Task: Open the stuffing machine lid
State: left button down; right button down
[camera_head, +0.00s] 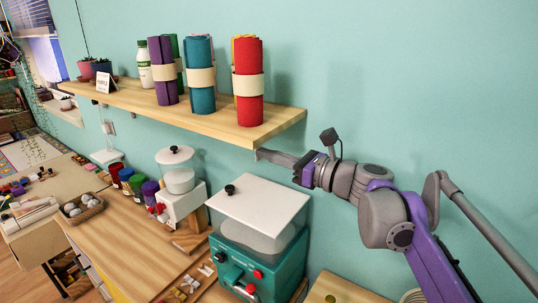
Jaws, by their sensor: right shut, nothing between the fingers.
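A teal machine (262,262) with red and dark knobs stands on the workbench at the lower middle. A flat white lid (262,205) with a small black knob covers a pale bowl on its top. The lid looks closed. My right gripper (262,155) reaches in from the right, its fingers shut and empty, pointing left. It is above and behind the lid, near the underside of the shelf's right end, apart from the lid. My left gripper is not in view.
A wooden wall shelf (205,118) carries red (248,85), teal (200,80) and purple fabric rolls close above my right gripper. A smaller white machine (182,200) with a lidded clear bowl stands left of the teal one. Paint jars and a basket (82,208) stand further left.

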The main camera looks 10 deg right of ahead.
dwell(0.5)
jog(key=c, duration=0.6)
grip_release()
jog(key=b+v, duration=0.1)
jog(key=v, duration=0.9)
jog(key=shift+s+d, duration=0.25)
jog(key=shift+s, duration=0.05)
